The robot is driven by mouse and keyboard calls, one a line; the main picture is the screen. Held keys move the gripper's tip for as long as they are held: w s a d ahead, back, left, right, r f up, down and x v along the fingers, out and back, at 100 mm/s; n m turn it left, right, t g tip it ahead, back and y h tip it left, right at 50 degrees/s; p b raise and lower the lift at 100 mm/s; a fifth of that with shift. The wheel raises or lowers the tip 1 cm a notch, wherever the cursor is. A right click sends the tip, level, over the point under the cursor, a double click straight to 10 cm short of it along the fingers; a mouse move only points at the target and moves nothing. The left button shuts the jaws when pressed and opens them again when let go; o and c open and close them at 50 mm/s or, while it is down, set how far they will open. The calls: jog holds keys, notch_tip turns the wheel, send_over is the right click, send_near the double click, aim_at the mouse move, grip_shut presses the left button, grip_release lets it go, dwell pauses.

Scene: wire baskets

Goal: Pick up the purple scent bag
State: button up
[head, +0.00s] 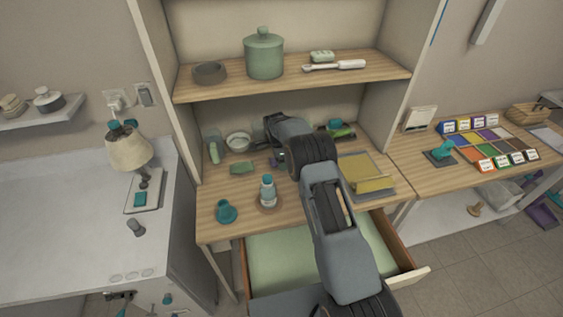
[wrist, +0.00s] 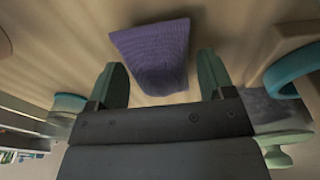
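The purple scent bag (wrist: 155,55) shows in the wrist view as a ribbed purple block, wider at its far end. In the head view a small purple patch (head: 274,162) shows beside my arm; the rest is hidden. My gripper (wrist: 161,62) is open, with one green-grey finger on each side of the bag. There are visible gaps between the fingers and the bag. How deep the bag sits between them I cannot tell. In the head view my arm reaches over the wooden desk under the shelf.
A white bottle (head: 267,190), a teal vase (head: 226,211), a small bowl (head: 238,142) and a yellow tray (head: 365,175) stand around on the desk. An open drawer (head: 285,262) juts out below. A shelf (head: 230,88) hangs above. In the wrist view a teal ring (wrist: 290,68) is at right.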

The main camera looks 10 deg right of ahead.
jog(key=c, duration=0.7)
